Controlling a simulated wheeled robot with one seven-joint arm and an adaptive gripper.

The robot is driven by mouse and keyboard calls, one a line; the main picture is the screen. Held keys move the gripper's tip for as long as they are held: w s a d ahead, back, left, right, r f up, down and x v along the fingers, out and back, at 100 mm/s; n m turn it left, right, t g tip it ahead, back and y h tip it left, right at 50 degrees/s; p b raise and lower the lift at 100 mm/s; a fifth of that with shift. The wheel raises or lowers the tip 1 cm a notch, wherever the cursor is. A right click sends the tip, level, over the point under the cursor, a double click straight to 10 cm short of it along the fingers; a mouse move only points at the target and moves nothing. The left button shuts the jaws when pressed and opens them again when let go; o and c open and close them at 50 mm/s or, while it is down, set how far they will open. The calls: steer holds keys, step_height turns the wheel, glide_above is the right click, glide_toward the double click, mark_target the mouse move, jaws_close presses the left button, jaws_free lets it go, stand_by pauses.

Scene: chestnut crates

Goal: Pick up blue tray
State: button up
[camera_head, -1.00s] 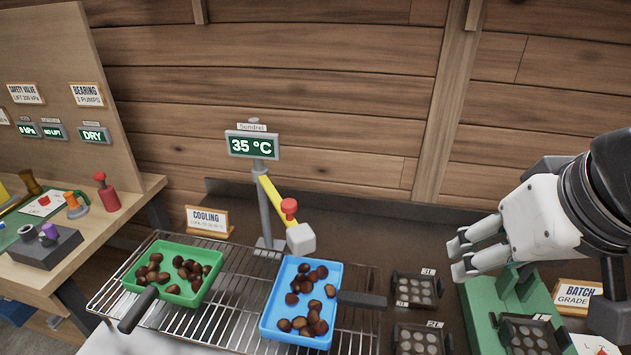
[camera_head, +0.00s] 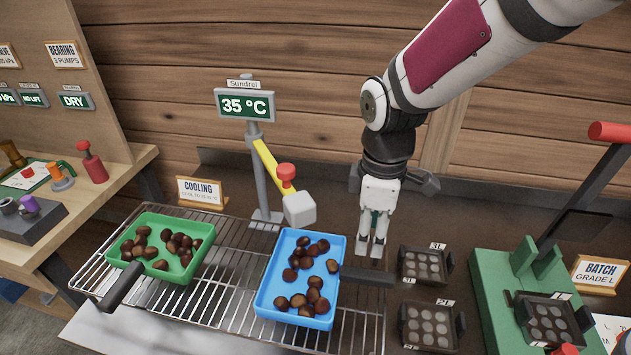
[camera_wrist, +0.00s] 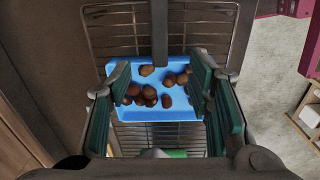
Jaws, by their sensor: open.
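The blue tray (camera_head: 262,300) rests on the wire cooling rack and holds several chestnuts. Its dark handle (camera_head: 368,277) sticks out to the right. My gripper (camera_head: 369,249) points down above and behind the handle, right of the tray, and is empty. In the wrist view the blue tray (camera_wrist: 183,113) shows between the two open fingers of my gripper (camera_wrist: 168,95), below them. The handle (camera_wrist: 159,35) runs up from the tray there. I see no contact between fingers and tray.
A green tray (camera_head: 204,254) with chestnuts lies on the rack (camera_head: 228,290) to the left. A post with a 35 °C display (camera_head: 246,105) and a yellow arm stands behind the blue tray. Small dark moulds (camera_head: 427,266) and a green press (camera_head: 500,290) stand to the right.

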mark_target(362, 272)
step_height(362, 272, down, 14)
steer(key=shift+w+a+f, duration=0.15)
steer(key=shift+f, duration=0.1)
jaws_close()
stand_by(0.6)
